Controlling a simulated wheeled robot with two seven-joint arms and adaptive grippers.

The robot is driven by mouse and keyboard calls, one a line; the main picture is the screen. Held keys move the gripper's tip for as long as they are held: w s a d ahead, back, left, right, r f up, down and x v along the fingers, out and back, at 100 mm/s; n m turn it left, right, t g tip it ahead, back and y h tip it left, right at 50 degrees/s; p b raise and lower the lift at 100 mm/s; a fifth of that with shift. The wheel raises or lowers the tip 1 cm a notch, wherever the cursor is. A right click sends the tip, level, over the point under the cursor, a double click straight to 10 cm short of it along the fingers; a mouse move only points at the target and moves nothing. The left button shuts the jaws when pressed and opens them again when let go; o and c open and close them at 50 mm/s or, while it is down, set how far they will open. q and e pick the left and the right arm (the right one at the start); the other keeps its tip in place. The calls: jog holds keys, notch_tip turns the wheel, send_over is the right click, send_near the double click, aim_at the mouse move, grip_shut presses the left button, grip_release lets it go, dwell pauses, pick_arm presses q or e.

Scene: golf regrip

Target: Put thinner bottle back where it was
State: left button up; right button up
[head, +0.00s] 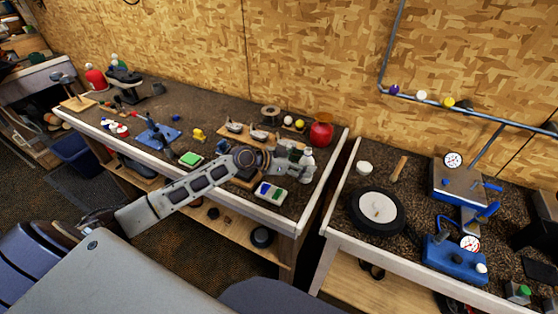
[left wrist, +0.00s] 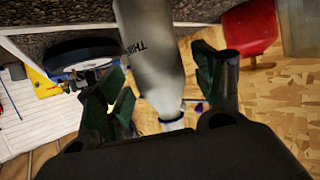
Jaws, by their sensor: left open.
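The thinner bottle (left wrist: 153,52), pale grey with dark lettering starting "THIN", shows in the left wrist view, which looks upside down. Its base end runs out of the top of that picture, beside the dark bench top, and its narrow neck points toward the gripper body. My left gripper (left wrist: 166,80) is open, with one finger on each side of the bottle and visible gaps between. In the head view my left gripper (head: 294,157) is at the right end of the left workbench (head: 226,205) and largely hides the bottle. My right gripper is not in view.
A white case with coloured parts (head: 270,193) lies in front. A gap separates this bench from the right bench, which holds a wheel (head: 377,208).

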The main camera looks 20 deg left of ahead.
pick_arm(q)
jog(key=b+v, duration=0.2)
jog(key=v, duration=0.9)
jog(key=shift+s+a+b, duration=0.25)
jog(key=shift+s+b, duration=0.05)
dwell(0.4)
